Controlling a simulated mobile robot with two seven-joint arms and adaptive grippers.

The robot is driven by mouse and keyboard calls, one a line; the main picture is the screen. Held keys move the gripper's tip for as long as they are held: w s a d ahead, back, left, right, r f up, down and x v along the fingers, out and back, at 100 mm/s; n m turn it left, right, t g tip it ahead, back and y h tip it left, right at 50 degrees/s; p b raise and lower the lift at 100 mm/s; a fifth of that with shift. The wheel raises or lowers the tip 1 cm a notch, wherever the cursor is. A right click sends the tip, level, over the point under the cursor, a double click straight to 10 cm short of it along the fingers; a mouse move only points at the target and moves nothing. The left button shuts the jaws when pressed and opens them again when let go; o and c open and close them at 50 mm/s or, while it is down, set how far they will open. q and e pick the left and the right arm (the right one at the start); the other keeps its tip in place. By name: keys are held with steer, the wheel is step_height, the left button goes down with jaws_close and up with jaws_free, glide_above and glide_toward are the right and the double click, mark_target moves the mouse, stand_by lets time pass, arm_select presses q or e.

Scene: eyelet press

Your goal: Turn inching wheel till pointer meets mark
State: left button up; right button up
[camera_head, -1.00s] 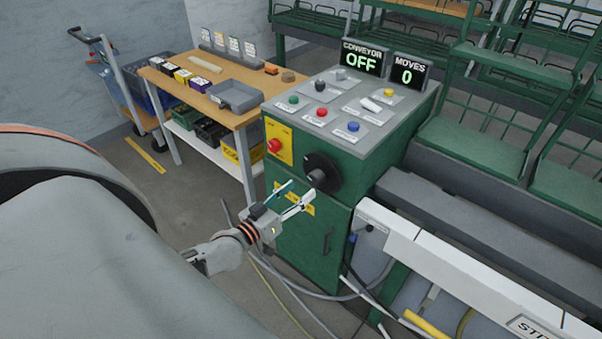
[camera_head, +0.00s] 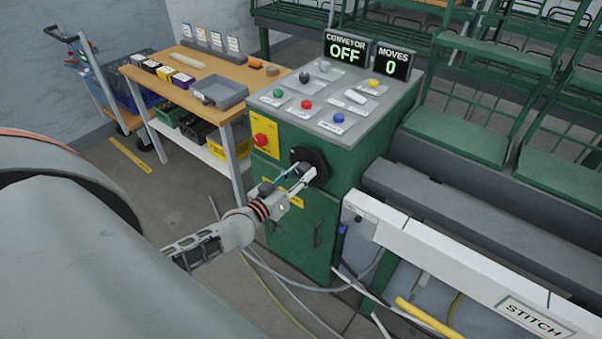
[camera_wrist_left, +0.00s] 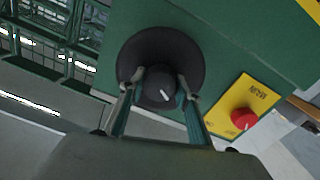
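The inching wheel (camera_head: 312,160) is a black disc with a central knob, on the front of the green control cabinet. In the left wrist view the wheel (camera_wrist_left: 190,62) shows its knob (camera_wrist_left: 158,86) with a short white pointer line on it. My left gripper (camera_head: 301,175) is at the wheel; in the left wrist view its two fingers (camera_wrist_left: 160,88) stand on either side of the knob, close to it. I cannot tell whether they touch it. I cannot make out the mark. My right gripper is not in view.
The cabinet's sloped top holds several coloured buttons, and displays (camera_head: 347,48) read OFF and 0. A wooden bench (camera_head: 190,92) stands left. A white STITCH rail (camera_head: 470,280) runs right. Cables lie on the floor below.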

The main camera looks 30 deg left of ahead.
arm_select(q)
jaws_close()
steer(key=shift+r+m+p, duration=0.15)
steer(key=shift+m+p, duration=0.25)
steer(key=shift+p, duration=0.15)
steer(key=o, duration=1.1)
jaws_free()
steer(key=shift+c, duration=0.2)
steer(key=shift+s, duration=0.15)
steer(key=s+a, duration=0.1)
steer(key=s, duration=1)
steer(key=shift+s, duration=0.35)
